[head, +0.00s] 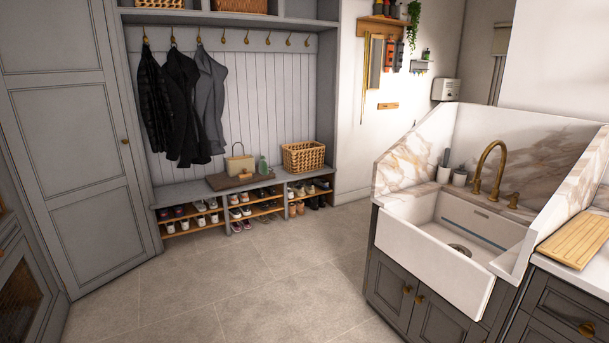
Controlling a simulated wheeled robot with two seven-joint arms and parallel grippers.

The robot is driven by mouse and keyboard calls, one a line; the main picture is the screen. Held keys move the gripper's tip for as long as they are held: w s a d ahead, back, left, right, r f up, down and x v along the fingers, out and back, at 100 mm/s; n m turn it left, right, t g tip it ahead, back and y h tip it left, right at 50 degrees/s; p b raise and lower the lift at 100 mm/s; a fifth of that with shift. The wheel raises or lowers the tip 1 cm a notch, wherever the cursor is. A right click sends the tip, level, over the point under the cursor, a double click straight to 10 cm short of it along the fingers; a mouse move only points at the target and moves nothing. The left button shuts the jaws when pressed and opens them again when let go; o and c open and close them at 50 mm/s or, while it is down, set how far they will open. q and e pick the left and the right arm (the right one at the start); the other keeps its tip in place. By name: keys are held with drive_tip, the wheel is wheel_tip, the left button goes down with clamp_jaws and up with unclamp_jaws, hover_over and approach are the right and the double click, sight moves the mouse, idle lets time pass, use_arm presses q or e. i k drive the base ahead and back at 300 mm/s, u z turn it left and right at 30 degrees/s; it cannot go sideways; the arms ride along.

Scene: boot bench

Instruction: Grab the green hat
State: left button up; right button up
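I cannot make out a green hat in the head view. A small green item (262,166) stands on the boot bench (176,195) between a beige handbag (240,165) and a wicker basket (303,156). It looks more like a bottle than a hat, but it is too small to be sure. Dark jackets (183,100) hang on brass hooks above the bench, and no hat shows on the hooks. Neither of my grippers is in view.
Shoes (200,206) fill the cubbies under the bench. A white sink (440,240) with a brass tap (488,168) and grey cabinets stands at the right. A tall grey cupboard (75,150) stands at the left. The tiled floor (240,280) between them is clear.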

sight(264, 169)
drive_tip(key=i, duration=6)
drive_tip(key=u, duration=2.7)
drive_tip(key=k, duration=0.55)
drive_tip(key=z, duration=2.3)
